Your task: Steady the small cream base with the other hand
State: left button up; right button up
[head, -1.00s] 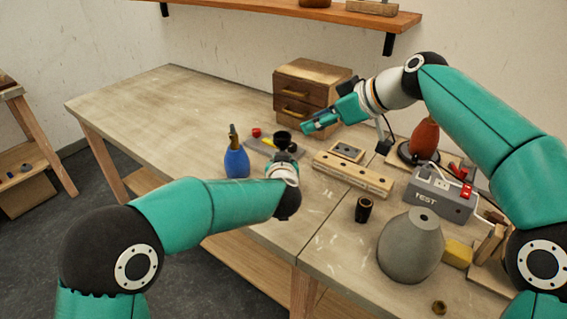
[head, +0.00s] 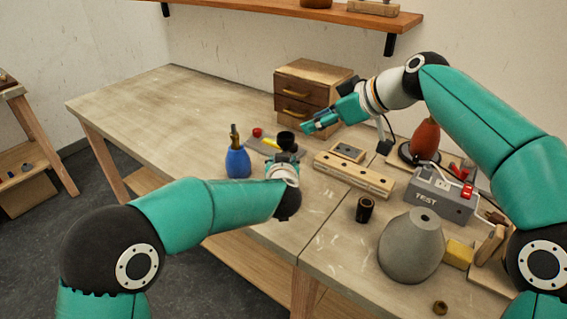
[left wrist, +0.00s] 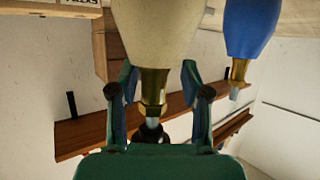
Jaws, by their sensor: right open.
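In the left wrist view, a cream base (left wrist: 157,28) with a brass neck (left wrist: 153,88) fills the top middle. Its neck lies between the two fingers of my left gripper (left wrist: 158,78), with a visible gap on the right side. The fingers are apart; I cannot tell whether they touch the base. In the head view my left gripper (head: 283,158) is small, and I cannot make out the cream base there. My right gripper (head: 318,124) is open and empty above the bench, in front of the drawers.
A blue base (head: 238,162) stands close left of my left gripper; it also shows in the left wrist view (left wrist: 248,28). A wooden block with holes (head: 353,175), a dark cup (head: 365,209), a grey vase (head: 411,246) and a test box (head: 440,195) crowd the right. The bench's far left is clear.

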pick_arm(q)
jog(key=shift+d+f, duration=0.15)
jog(key=shift+f, duration=0.15)
jog(key=shift+s+r, duration=0.2)
jog(key=shift+r, duration=0.05)
jog(key=v, duration=1.1)
jog(key=shift+s+f, duration=0.15)
jog(key=shift+s, duration=0.05)
